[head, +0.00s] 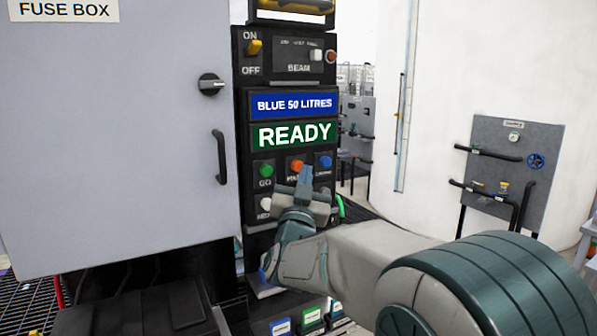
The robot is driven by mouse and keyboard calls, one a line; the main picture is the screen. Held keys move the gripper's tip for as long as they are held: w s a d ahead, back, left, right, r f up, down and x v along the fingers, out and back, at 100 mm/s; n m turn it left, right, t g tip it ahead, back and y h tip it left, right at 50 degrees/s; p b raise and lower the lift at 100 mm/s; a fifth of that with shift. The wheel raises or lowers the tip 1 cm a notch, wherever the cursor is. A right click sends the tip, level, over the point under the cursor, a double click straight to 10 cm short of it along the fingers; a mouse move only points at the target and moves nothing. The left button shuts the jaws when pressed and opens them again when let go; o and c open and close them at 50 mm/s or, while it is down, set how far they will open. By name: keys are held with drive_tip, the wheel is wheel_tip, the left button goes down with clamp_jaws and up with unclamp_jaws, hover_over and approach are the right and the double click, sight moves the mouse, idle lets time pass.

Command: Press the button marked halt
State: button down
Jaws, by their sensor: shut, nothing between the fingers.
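A black control panel (241,117) stands in the middle of the head view. An orange-red button (297,166) sits in its button row, with a label below starting "HA", the rest hidden by my gripper. A green button (265,170) marked GO is left of it and a blue button (325,162) right of it. My gripper (305,172) is shut and empty, its fingertips pointing up just below and right of the orange-red button. I cannot tell whether they touch the panel.
A white button (266,203) is lower left of my gripper. Above are a READY display (294,135) and a yellow ON/OFF switch (255,47). A grey fuse box door (120,140) with a handle (219,157) stands at left. A white tank (440,60) fills the right.

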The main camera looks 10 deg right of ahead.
drive_tip(key=s+b, duration=0.1)
drive_tip(key=s+d, duration=0.1)
drive_tip(key=s, duration=0.1)
drive_tip(key=s+b, duration=0.1)
drive_tip(key=shift+s+d+b, duration=0.3)
drive_tip(key=shift+s+b, duration=0.05)
idle(0.8)
